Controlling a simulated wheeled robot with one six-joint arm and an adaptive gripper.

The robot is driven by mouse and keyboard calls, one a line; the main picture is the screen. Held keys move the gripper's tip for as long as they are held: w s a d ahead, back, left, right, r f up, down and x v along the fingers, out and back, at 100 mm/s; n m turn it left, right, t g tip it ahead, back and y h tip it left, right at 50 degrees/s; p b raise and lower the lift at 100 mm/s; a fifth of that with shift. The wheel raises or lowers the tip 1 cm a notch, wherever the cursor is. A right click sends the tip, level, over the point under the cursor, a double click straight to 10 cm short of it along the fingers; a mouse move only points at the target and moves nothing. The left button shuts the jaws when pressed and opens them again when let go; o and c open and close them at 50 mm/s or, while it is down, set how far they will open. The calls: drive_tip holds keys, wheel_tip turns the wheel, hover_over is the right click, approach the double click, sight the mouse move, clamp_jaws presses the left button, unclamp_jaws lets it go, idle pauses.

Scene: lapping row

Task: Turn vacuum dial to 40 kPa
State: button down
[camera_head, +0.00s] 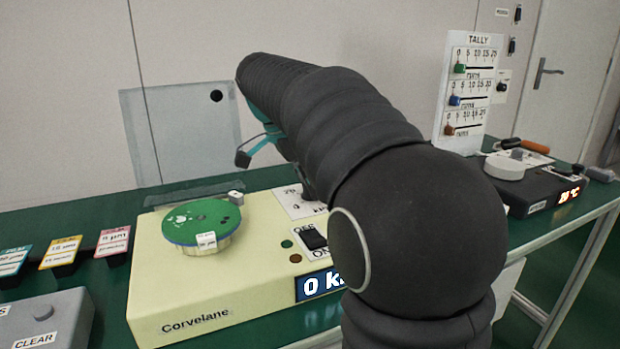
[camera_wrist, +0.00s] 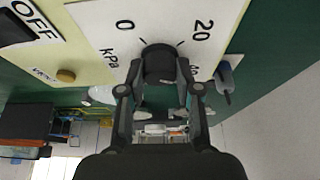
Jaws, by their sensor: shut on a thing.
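The vacuum dial (camera_wrist: 158,62) is a black round knob on a white scale plate (camera_wrist: 196,14). The plate shows 0, 20, a partly hidden 40 and kPa in the wrist view. My gripper (camera_wrist: 159,75) is shut on the dial, with one finger on each side. The dial's pointer mark cannot be made out. In the head view the cream Corvelane unit (camera_head: 200,290) carries this plate, and my arm hides most of the dial. Its display (camera_head: 318,284) reads 0, with the unit partly hidden by my arm.
A green round disc (camera_head: 203,220) stands on the unit's left. An OFF/ON rocker switch (camera_head: 313,238) sits close to the dial. A clear upright panel (camera_head: 185,132) stands behind. A tally board (camera_head: 468,90) and a dark unit (camera_head: 540,190) are at the right.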

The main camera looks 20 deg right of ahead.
sight(295, 198)
drive_tip(key=shift+m+g, duration=0.4)
drive_tip(key=shift+m, duration=0.7)
drive_tip(key=c, duration=0.8)
unclamp_jaws()
drive_tip(key=v, duration=0.7)
drive_tip(key=shift+w+r, duration=0.1)
drive_tip(key=shift+r, duration=0.15)
